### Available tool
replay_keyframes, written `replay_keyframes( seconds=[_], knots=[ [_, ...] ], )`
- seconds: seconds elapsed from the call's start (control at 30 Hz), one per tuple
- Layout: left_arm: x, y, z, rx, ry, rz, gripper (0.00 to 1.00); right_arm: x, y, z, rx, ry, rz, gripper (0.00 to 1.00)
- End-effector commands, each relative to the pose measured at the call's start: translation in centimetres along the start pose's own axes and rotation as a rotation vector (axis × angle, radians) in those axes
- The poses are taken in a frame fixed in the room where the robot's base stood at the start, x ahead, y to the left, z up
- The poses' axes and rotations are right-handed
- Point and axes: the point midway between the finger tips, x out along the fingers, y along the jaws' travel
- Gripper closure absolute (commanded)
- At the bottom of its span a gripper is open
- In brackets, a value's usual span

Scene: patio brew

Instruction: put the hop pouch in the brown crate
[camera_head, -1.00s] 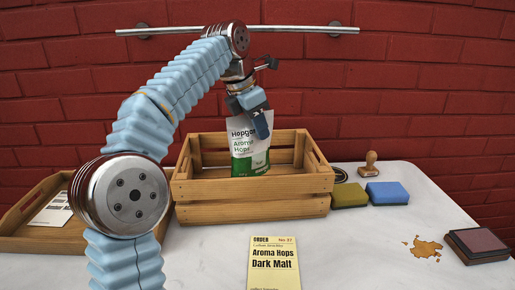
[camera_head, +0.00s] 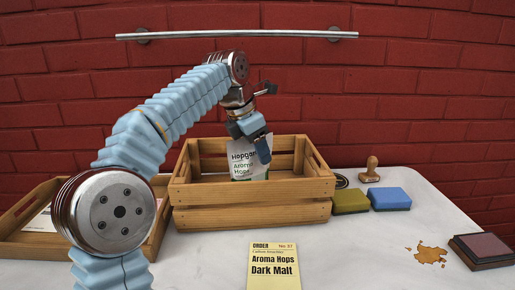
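The hop pouch (camera_head: 243,167), white and green with "Aroma Hops" on it, is inside the brown crate (camera_head: 252,216). Its lower part is hidden behind the crate's front slats. My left gripper (camera_head: 262,150) is at the top of the pouch, pointing down into the crate. Its fingers overlap the pouch's top edge and appear closed on it. My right gripper is not in view.
A wooden tray (camera_head: 28,247) stands at the left, partly behind my arm. An order card (camera_head: 273,268) lies in front of the crate. Green (camera_head: 350,201) and blue (camera_head: 389,198) sponges, a stamp (camera_head: 370,170), an ink pad (camera_head: 482,250) and a brown spill (camera_head: 427,254) are at the right. A rail (camera_head: 240,35) runs above.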

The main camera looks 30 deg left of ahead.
Motion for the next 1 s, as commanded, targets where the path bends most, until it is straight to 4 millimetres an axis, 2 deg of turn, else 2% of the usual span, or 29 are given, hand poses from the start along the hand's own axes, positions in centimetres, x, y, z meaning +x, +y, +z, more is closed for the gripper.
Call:
replay_keyframes(
  seconds=[0.17,0.27,0.53,0.67,0.83,1.0],
  knots=[
    [-0.3,0.0,0.1,0.0,0.0,0.0,0.5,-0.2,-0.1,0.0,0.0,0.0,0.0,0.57],
    [-1.4,0.1,0.2,0.0,-0.003,0.002,0.5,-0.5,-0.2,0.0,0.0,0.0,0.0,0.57],
    [-7.8,0.1,0.4,0.0,-0.003,0.002,0.5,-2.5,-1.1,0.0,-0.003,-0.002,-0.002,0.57],
    [-10.4,0.1,0.3,0.001,-0.003,0.002,0.5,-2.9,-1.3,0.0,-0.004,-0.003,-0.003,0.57],
    [-11.7,0.1,0.2,0.0,-0.001,0.001,0.5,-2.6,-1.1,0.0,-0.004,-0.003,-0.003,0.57],
    [-12.2,0.0,0.1,0.0,0.0,0.0,0.5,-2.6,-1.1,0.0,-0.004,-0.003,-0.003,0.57]
  ],
)
